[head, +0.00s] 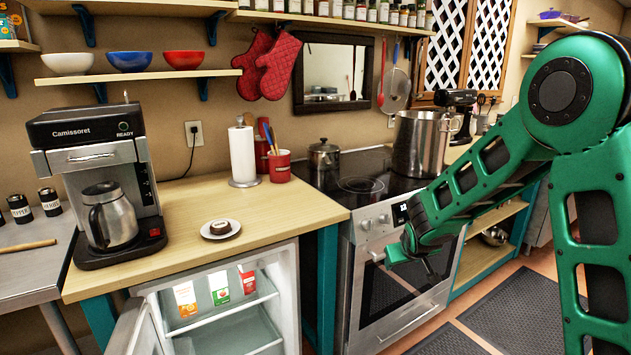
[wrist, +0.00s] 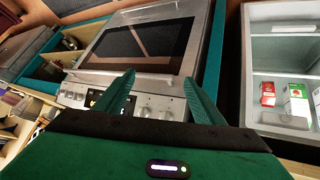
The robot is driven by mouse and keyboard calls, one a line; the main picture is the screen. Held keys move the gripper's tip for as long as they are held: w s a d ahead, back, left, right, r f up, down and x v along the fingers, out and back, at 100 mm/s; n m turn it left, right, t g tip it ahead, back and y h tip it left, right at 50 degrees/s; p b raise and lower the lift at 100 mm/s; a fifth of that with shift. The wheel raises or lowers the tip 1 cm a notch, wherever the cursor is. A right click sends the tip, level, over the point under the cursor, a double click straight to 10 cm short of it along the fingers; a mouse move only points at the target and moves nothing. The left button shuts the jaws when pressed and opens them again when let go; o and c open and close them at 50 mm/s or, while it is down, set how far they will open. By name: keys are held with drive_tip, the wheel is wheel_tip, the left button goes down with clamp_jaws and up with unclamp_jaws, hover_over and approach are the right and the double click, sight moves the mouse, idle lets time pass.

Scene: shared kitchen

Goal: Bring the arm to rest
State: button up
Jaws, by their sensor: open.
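My green arm (head: 480,180) reaches in from the right side of the head view, bent at a large joint at the top right. My gripper (head: 405,262) hangs in front of the stove's oven door (head: 385,295), apart from the counter. In the wrist view my gripper (wrist: 160,92) has its two green fingers spread apart with nothing between them. The stove front (wrist: 140,50) lies beyond the fingers, and that view looks turned over.
An open fridge (head: 225,330) with several cartons (head: 219,284) stands below the wooden counter (head: 290,215). A steel pot (head: 418,143) is on the stove. A coffee maker (head: 100,180) and a small plate (head: 220,229) stand on the counter. Floor mats (head: 520,315) lie at the lower right.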

drive_tip(key=s+d+r+m+g+h, duration=0.15)
drive_tip(key=s+d+r, duration=0.25)
drive_tip(key=s+d, duration=0.55)
drive_tip(key=s+d+r+m+g, duration=0.35)
drive_tip(key=s+d, duration=0.25)
drive_tip(key=s, duration=0.7)
drive_tip(key=s+r+m+g+y, duration=0.2)
drive_tip(key=s+m+g+y, duration=0.1)
drive_tip(key=s, duration=2.1)
drive_tip(key=shift+r, duration=0.2)
